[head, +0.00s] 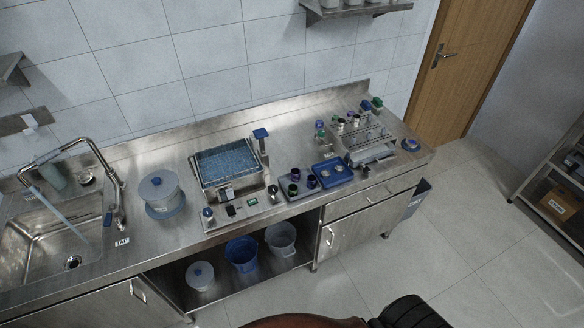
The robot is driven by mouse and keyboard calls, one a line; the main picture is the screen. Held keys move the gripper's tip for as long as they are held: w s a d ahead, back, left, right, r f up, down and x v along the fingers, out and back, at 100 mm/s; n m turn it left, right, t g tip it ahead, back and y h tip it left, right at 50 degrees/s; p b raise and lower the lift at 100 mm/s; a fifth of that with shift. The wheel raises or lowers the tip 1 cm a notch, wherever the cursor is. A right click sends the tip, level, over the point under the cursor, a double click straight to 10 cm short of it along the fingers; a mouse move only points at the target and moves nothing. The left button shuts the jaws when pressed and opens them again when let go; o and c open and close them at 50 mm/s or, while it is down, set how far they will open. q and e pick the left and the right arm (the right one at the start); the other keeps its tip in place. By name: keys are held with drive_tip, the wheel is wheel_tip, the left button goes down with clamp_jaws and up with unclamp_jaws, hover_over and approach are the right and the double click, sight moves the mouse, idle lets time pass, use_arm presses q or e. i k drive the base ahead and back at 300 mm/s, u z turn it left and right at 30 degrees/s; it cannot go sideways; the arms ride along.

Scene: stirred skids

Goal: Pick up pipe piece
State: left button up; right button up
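I cannot make out a pipe piece for certain in the head view. Small dark cylinders with coloured ends stand in a grey tray (289,194) at the middle of the steel counter (120,205). More small capped pieces stand around a metal rack (368,138) at the counter's right end. A blue tray (332,173) with two small light round items lies between them. Neither of my grippers shows in this view.
A water bath (227,170) stands left of the trays, with a lidded white bucket (161,195) beside it. The sink (45,240) is at the far left. Buckets (241,254) sit on the lower shelf. Tiled floor (470,235) before the counter is mostly clear.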

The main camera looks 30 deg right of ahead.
sight(294, 173)
drive_tip(key=i, duration=1.15)
drive_tip(key=z, duration=1.85)
